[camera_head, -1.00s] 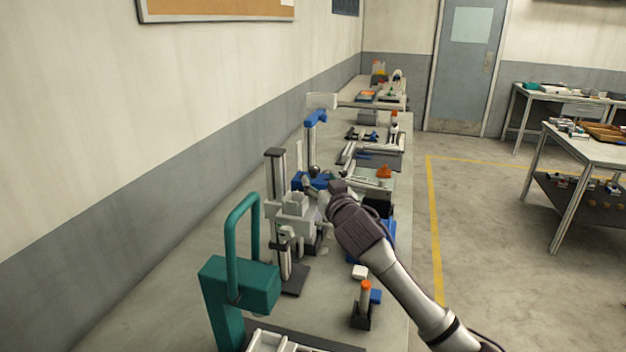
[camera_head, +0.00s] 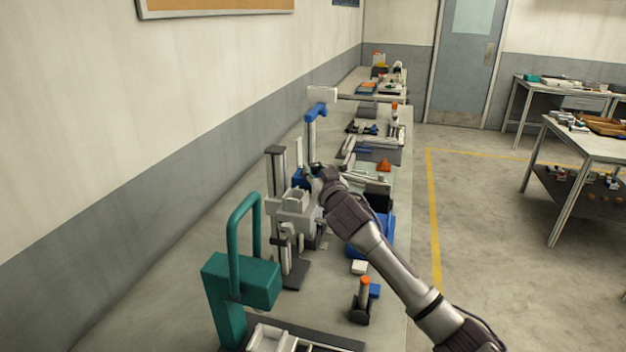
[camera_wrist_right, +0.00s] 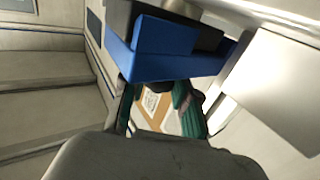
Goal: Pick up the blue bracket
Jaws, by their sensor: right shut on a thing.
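The blue bracket (camera_wrist_right: 165,48) shows large at the top of the right wrist view, with a dark part against it. In the head view a small piece of the blue bracket (camera_head: 300,178) shows just left of my right gripper (camera_head: 317,171); the gripper hides the rest. In the wrist view my right gripper (camera_wrist_right: 160,88) has its fingertips at the lower edge of the bracket and is shut on it. I cannot tell how far the bracket is from the bench. My left gripper is not in view.
A grey stand (camera_head: 277,175) and a teal handled press (camera_head: 240,285) stand close on the left of the bench. An orange-topped piece (camera_head: 364,295) stands near the front edge.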

